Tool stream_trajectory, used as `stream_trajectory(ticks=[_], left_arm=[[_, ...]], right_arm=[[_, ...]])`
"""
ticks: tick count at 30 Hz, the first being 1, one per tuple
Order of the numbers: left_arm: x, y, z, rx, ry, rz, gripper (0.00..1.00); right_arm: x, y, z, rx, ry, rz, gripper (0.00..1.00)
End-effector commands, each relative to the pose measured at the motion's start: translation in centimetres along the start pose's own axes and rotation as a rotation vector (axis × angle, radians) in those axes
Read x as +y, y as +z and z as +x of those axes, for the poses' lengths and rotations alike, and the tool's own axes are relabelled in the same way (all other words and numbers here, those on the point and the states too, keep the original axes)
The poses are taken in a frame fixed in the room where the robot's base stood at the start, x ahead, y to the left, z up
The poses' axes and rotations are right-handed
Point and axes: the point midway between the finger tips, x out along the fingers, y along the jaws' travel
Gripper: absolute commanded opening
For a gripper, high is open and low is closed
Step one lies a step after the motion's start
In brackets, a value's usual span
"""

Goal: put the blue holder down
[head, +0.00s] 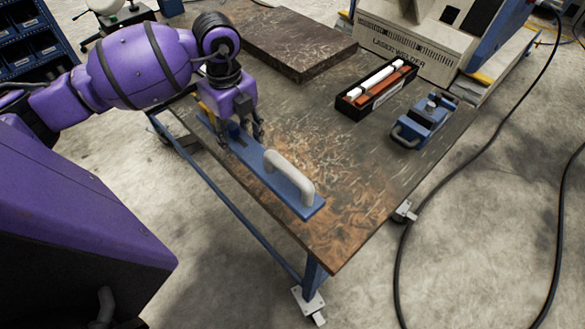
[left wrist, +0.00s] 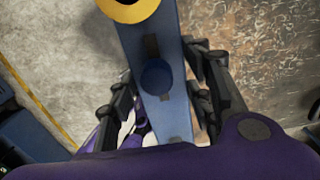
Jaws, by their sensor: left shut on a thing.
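The blue holder (head: 250,156) is a long, flat blue bar with a pale, rounded handle (head: 291,176) at its near end. It lies along the left edge of the worktable, on it or just above it; I cannot tell if it touches. My left gripper (head: 244,133) is shut on the holder near its far end. In the left wrist view, the fingers of my left gripper (left wrist: 162,95) flank the holder (left wrist: 178,122) and its round blue knob (left wrist: 157,76). A yellow round part (left wrist: 128,8) shows at the top. My right gripper is not in view.
The worktable (head: 335,215) has free room at its middle and near corner. A black tray (head: 349,108) with white and red bars and a blue clamp-like device (head: 427,121) stand at the right. A dark slab (head: 295,45) lies at the back, near the laser welder (head: 425,42).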

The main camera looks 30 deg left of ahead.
Motion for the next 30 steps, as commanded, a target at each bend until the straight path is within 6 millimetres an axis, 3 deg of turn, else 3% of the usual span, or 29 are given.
stream_trajectory(ticks=[8, 13, 18, 26, 30], left_arm=[[-5.2, -4.0, 2.4, 0.004, -0.008, 0.004, 0.00], [-7.0, -5.4, 5.4, 0.003, -0.004, 0.003, 0.00], [-8.2, -6.2, 7.2, 0.001, -0.004, 0.003, 0.00], [-9.0, -6.8, 8.3, 0.001, -0.004, 0.004, 0.00], [-9.1, -7.0, 10.3, 0.001, -0.001, 0.001, 0.00]], right_arm=[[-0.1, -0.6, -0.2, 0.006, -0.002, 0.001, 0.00], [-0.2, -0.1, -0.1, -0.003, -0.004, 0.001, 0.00], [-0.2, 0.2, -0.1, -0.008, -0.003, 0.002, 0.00], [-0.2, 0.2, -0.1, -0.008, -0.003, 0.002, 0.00], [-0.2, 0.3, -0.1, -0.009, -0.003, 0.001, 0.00]])
